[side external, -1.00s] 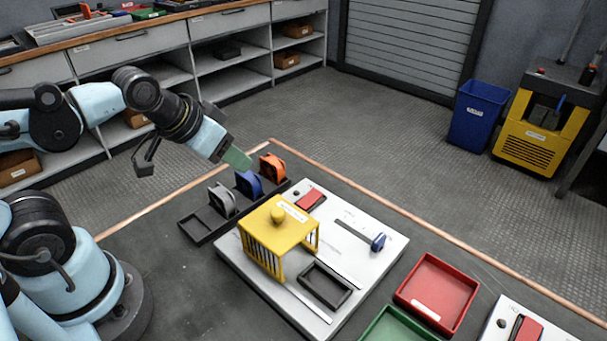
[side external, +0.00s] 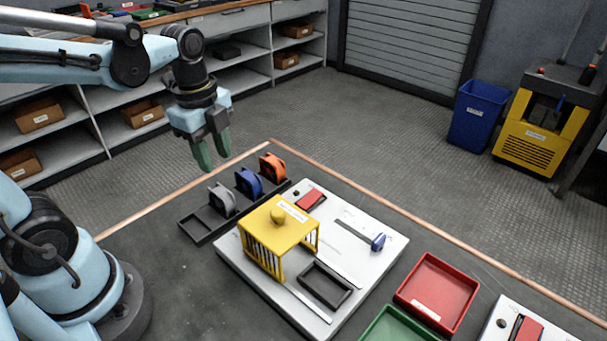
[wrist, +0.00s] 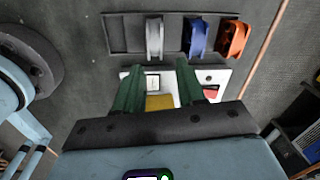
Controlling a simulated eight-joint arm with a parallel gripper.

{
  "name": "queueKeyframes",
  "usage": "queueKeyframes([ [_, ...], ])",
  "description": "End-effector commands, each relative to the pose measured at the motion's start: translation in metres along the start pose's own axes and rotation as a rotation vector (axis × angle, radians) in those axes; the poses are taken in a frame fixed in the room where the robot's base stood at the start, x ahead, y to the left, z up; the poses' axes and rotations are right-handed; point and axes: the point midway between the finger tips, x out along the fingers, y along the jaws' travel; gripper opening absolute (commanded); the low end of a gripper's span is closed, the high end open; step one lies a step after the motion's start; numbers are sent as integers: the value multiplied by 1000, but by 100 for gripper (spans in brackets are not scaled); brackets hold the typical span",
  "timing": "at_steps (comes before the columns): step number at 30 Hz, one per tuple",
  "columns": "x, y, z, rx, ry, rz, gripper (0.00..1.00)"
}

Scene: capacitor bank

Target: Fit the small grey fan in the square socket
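The small grey fan (side external: 222,200) stands upright in a dark rack (side external: 196,230), beside a blue fan (side external: 249,183) and an orange fan (side external: 272,167). In the wrist view the grey fan (wrist: 154,38) is ahead of the fingertips, left of the blue one. My gripper (side external: 214,158) is open and empty, pointing down, above the rack's level and apart from the fans. Its green fingers (wrist: 158,80) are spread in the wrist view. A dark, empty, square-framed recess (side external: 325,287) lies on the white board (side external: 375,262), in front of the yellow cage.
The yellow cage (side external: 283,235) with a knob stands on the board near the rack. A blue-ended lever (side external: 377,242) and red switch (side external: 312,201) are also there. Red (side external: 437,292) and green (side external: 395,328) trays lie nearby. The rack's left compartment is empty.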

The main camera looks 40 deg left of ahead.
Motion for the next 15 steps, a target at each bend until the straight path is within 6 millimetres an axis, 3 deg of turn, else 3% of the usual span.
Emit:
queueKeyframes([
  [6,1,0,5,177,3,68,39],
  [15,16,1,5,193,3,72,39],
])
